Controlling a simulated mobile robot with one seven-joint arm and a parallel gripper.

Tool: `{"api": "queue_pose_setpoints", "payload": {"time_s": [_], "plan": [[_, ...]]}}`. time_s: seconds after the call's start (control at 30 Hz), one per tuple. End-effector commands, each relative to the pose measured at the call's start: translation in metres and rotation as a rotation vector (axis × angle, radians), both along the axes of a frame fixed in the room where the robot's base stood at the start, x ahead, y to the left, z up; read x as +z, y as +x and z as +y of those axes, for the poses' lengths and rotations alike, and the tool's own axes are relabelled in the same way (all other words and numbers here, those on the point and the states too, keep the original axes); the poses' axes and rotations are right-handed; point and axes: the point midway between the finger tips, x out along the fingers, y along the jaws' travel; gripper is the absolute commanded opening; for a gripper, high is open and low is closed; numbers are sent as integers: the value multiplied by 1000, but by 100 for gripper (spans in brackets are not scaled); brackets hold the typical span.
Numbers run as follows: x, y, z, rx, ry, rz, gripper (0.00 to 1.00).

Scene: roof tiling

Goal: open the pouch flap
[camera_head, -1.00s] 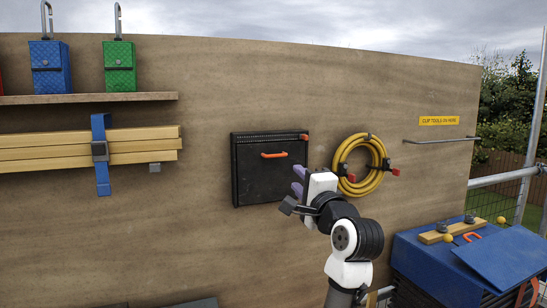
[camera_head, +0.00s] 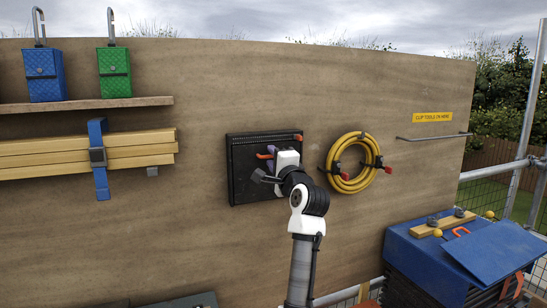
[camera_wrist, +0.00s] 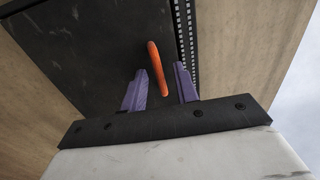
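The black pouch (camera_head: 240,185) is fixed to the board, its flap shut flat on the front. An orange pull handle (camera_head: 264,156) stands out from the flap; it also shows in the wrist view (camera_wrist: 157,68). My gripper (camera_head: 271,162) is in front of the pouch. In the wrist view my gripper (camera_wrist: 160,88) is open, with one purple finger on each side of the handle and gaps between. I cannot tell how deep the handle sits between the fingers. My gripper hides part of the pouch's right side in the head view.
A coiled yellow hose (camera_head: 346,180) hangs just right of the pouch. A shelf (camera_head: 120,102) with blue and green boxes and strapped yellow planks (camera_head: 60,155) are on the left. A blue-covered stack (camera_head: 420,250) stands at the lower right.

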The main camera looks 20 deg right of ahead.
Motion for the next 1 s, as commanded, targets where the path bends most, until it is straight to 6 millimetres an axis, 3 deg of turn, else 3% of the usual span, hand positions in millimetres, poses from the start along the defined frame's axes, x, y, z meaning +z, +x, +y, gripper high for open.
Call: {"api": "queue_pose_setpoints", "payload": {"time_s": [0.17, 0.4, 1.0], "plan": [[0, 0, 0, 0, 0, 0, 30], [0, 0, 0, 0, 0, 0, 0], [-3, 1, 10, 1, 0, -24, 0]]}}
